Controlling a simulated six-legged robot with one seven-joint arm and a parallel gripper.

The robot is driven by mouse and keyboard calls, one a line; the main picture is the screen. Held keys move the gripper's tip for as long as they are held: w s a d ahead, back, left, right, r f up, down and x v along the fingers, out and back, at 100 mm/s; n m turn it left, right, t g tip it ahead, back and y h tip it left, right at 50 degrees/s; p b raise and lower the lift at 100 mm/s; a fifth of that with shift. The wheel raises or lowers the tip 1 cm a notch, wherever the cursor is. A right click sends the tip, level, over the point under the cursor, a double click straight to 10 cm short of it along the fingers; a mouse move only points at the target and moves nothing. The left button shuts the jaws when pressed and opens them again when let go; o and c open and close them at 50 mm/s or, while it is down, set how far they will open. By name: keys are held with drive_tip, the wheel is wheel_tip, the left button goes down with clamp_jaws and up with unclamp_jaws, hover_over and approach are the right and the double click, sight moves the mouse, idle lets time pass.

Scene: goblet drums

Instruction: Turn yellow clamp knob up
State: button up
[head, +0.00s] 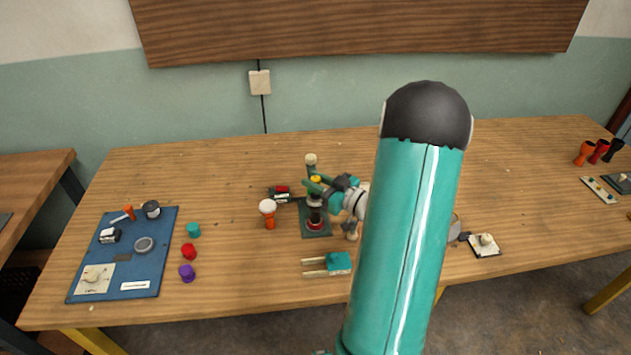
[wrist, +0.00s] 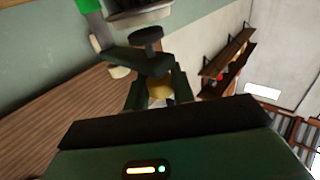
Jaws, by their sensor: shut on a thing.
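The yellow clamp knob (head: 316,179) sits at the top of a small dark clamp stand (head: 315,228) near the middle of the table. My gripper (head: 317,185) reaches in from the right at the knob's height. In the wrist view, the yellow knob (wrist: 159,88) shows between the two dark fingers of my gripper (wrist: 158,94), which is shut on it. A dark round part and a green part of the stand show beyond. The fingers hide part of the knob. The stand's base holds a red ring, partly shaded.
A white-topped orange goblet (head: 269,213) stands close left of the stand. A teal block with prongs (head: 338,263) lies in front. A blue tray (head: 145,284) with several parts and small coloured cups are at the left. My arm hides some table at the right.

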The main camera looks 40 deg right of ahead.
drive_tip(key=o, duration=1)
drive_tip(key=shift+c, duration=0.2)
drive_tip(key=shift+s, duration=0.1)
drive_tip(key=s+d, duration=0.2)
drive_tip(key=s, duration=1.1)
drive_tip(key=shift+s+d, duration=0.15)
drive_tip(key=shift+d, duration=0.2)
